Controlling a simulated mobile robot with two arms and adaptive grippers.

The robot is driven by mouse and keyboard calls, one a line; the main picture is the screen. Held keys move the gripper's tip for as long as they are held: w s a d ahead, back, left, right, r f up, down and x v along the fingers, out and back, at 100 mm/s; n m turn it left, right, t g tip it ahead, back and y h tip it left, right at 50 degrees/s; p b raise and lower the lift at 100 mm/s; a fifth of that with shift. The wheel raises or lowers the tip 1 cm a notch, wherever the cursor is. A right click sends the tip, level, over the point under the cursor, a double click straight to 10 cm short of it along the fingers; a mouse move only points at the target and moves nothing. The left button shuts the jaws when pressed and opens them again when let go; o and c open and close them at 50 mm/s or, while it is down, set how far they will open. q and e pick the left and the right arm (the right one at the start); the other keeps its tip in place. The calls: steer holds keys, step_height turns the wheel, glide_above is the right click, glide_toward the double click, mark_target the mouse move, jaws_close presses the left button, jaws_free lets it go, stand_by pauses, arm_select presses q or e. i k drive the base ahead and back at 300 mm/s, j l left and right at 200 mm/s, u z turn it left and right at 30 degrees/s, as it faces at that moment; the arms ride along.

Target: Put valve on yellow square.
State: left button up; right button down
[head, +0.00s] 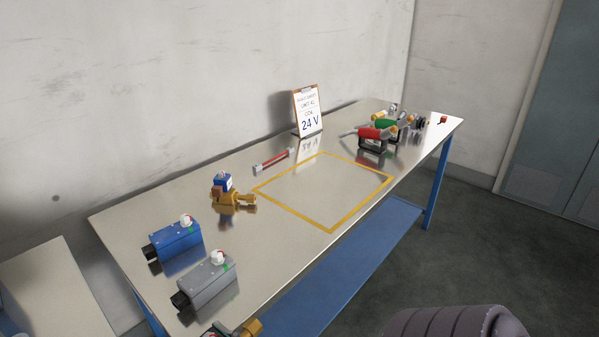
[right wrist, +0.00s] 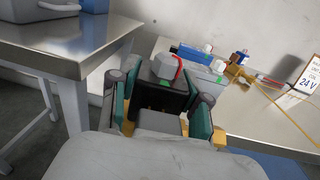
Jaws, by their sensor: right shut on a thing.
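The yellow square (head: 335,230) is an outline taped on the metal table; its inside is empty. A brass end of this valve (head: 250,327) also shows at the bottom edge of the head view, off the table's front left; the rest is cut off. A second brass valve with a blue coil (head: 223,186) stands on the table left of the square. My left gripper is not in view.
A blue box (head: 175,240) and a grey box (head: 207,283) sit at the near left. A red-and-grey rod (head: 273,162) lies behind the square, near a "24 V" sign (head: 309,112). Red (head: 372,134) and green cylindrical parts stand at the far right.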

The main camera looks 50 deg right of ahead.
mark_target(332, 185)
steer(key=l+u, duration=0.25)
steer(key=k+l+u, duration=0.35)
steer(key=l, duration=0.25)
steer(key=k+l+u, duration=0.15)
steer(key=l, duration=0.25)
steer(key=k+l+u, duration=0.1)
steer(key=l, duration=0.2)
steer(key=k+l, duration=0.15)
steer(key=l, duration=0.25)
steer(key=k+l, duration=0.15)
steer(key=l, duration=0.2)
steer(key=k+l, duration=0.15)
steer(key=l, duration=0.25)
steer(key=k+l, duration=0.15)
steer(key=l, duration=0.2)
steer(key=k+l, duration=0.1)
steer(key=l, duration=0.3)
steer(key=i+l, duration=0.1)
steer(key=i+u, duration=0.05)
